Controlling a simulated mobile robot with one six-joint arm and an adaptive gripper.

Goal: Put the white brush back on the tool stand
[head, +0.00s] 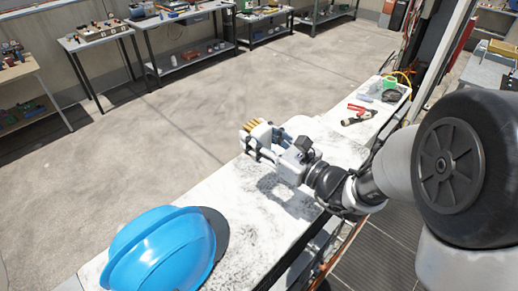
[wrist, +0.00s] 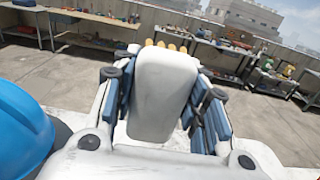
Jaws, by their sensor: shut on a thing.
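My gripper (head: 268,146) is shut on the white brush (head: 262,131), above the pale worktop. Tan bristle tufts show at the brush's far end. In the wrist view the brush (wrist: 162,85) is a broad white body between the blue-padded fingers, with the tan tufts just over its top edge. The fingers stand on both sides of it. The gripper's shadow falls on the worktop, to the lower right of the fingers in the head view. I cannot make out a tool stand in either view.
The long, pale, stained worktop (head: 248,205) carries a blue hard hat (head: 165,250) at the near left. Red-handled tools (head: 357,108) and a dark coil (head: 390,95) lie at its far right end. Worktop on either side of my gripper is clear. Several benches stand across the floor.

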